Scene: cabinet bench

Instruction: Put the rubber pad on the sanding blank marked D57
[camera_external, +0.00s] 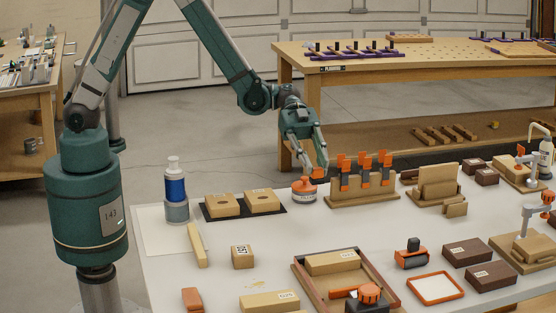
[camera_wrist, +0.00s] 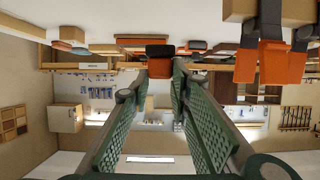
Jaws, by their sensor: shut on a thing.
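My gripper (camera_external: 318,160) is above the back of the white bench, just left of the clamp rack. In the wrist view its fingers (camera_wrist: 158,88) close on a small piece, orange with a dark end (camera_wrist: 160,70); the fingers hide part of it. I cannot tell whether it is the rubber pad. An orange-topped round tin (camera_external: 304,188) stands just below the fingertips. A small wooden block (camera_external: 242,256) at the front left has a label that is hard to read. Other labelled blanks include a flat block (camera_external: 270,302) at the front. I cannot tell which is D57.
The rack (camera_external: 362,192) with orange clamps stands close to my gripper's right. Two wooden blocks lie on a black mat (camera_external: 278,211). A blue bottle (camera_external: 175,188) stands at left. A tray (camera_external: 300,265) and an orange frame (camera_external: 435,289) lie in front. Bare bench (camera_external: 340,226) lies between.

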